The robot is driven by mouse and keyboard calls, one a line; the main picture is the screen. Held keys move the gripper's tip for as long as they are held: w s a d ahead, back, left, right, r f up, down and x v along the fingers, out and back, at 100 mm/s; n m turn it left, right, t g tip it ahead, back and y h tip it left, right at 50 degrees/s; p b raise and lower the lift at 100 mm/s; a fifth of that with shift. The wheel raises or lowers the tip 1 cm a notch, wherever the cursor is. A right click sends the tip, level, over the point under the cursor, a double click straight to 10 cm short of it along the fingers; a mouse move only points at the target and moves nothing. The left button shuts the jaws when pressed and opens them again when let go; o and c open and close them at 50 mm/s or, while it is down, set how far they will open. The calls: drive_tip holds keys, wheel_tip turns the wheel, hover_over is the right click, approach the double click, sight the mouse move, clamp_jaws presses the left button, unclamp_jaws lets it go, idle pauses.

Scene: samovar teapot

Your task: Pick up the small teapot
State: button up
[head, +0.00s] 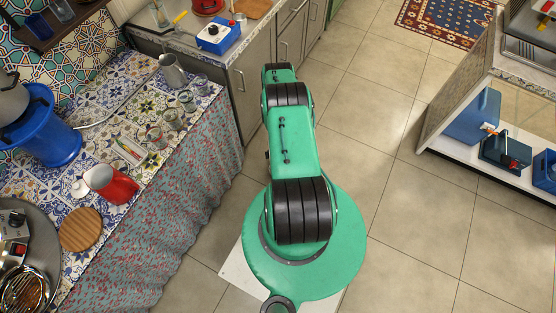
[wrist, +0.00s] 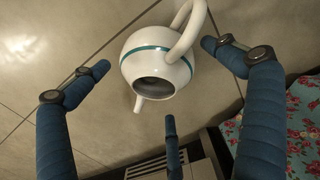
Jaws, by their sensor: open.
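The small teapot (wrist: 150,62) is white with a teal band and shows in the wrist view, top centre. Its dark round opening faces my camera, its handle loops toward the upper right and its spout points down in the picture. My gripper (wrist: 160,78) has blue fingers spread around the teapot, one on the left, one on the right and one below. The fingers look apart from it. What the teapot rests on, if anything, cannot be told; floor tiles show behind it. In the head view I make out neither the teapot nor the gripper's fingers.
In the head view, a tiled table (head: 145,83) on the left holds a red-and-white jug (head: 116,187), a metal pitcher (head: 172,72), several glasses and a blue bucket (head: 52,133). A counter (head: 170,38) stands behind. Floor (head: 410,225) is clear on the right, before a shelf unit (head: 440,115).

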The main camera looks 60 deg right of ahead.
drive_tip(key=shift+d+f+b, duration=0.1)
drive_tip(key=shift+f+b, duration=0.9)
drive_tip(key=shift+f, duration=1.15)
drive_tip(key=c, duration=1.4)
drive_tip(key=shift+o, duration=0.2)
drive_tip(key=shift+r, duration=0.15)
